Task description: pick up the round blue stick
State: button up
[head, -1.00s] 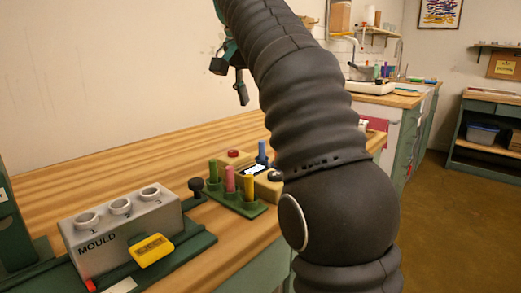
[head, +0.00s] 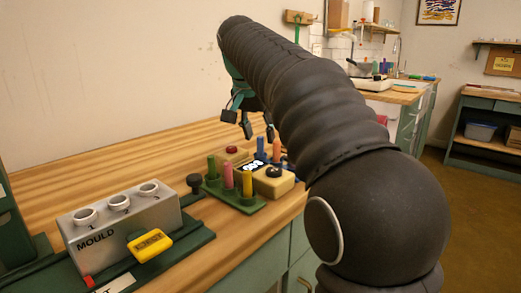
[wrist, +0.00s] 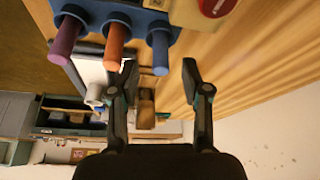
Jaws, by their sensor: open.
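The blue stick (head: 260,145) stands upright behind the front stick rack in the head view. In the wrist view the blue stick (wrist: 160,52) looks round and stands in a socket of a blue rack (wrist: 180,37), with an orange stick (wrist: 115,45) and a purple stick (wrist: 66,40) beside it. My gripper (head: 258,131) is open and empty, above and close to the blue stick in the head view. In the wrist view the blue stick's end shows between the two fingertips of my gripper (wrist: 161,70), apart from both.
A green rack (head: 256,206) with green, pink and yellow sticks stands in front. A box with a black knob (head: 274,171) and one with a red button (head: 232,150) are close by. A grey mould block (head: 122,226) stands at left. The table's back left is bare.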

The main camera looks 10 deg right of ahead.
aim_at(260, 148)
jog(key=shift+x, duration=1.5)
grip_shut()
jog(key=shift+r, duration=0.2)
